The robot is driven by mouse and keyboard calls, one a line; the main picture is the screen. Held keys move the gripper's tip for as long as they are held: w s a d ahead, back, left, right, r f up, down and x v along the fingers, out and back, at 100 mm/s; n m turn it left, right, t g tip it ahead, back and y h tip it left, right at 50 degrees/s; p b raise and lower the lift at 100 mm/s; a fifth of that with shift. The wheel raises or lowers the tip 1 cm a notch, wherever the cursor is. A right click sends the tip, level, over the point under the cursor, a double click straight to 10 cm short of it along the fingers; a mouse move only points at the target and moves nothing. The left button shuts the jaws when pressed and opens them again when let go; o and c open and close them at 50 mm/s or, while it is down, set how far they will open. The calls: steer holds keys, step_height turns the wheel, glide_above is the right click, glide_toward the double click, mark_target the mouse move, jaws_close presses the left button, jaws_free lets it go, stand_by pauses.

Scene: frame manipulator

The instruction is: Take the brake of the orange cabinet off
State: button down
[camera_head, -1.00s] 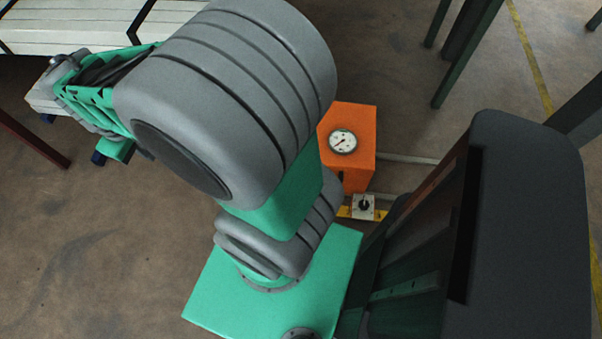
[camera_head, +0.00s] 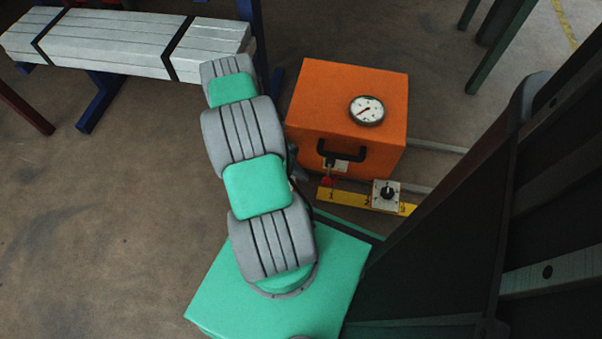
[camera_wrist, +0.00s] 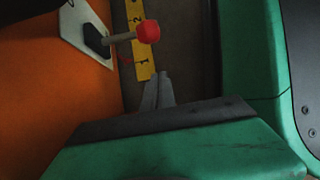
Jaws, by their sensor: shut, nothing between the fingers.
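The orange cabinet (camera_head: 340,95) stands on the floor, with a round dial (camera_head: 367,110) on top and a black handle (camera_head: 341,152) on its front. Its brake lever is low on the front. In the wrist view the lever has a red knob (camera_wrist: 148,31) on a grey stem, coming out of a dark pivot on a white plate (camera_wrist: 77,30). My gripper (camera_wrist: 160,76) is shut and empty. Its fingertips appear just below the red knob in the wrist view, apart from it. In the head view my arm mostly hides the gripper; the red knob (camera_head: 327,182) shows beside it.
A yellow numbered strip (camera_head: 350,198) lies on the floor before the cabinet. A small box with a black knob (camera_head: 387,193) sits by it. Pale rails (camera_head: 437,146) run right from the cabinet. A bench with white beams (camera_head: 120,38) stands back left. Floor at left is clear.

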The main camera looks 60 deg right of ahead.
mark_target(328, 175)
steer(key=b+x, duration=0.2)
steer(key=x, duration=0.4)
steer(key=r, duration=0.1)
steer(key=s+r, duration=0.2)
steer(key=shift+d+r, duration=0.3)
steer(key=shift+d, duration=0.1)
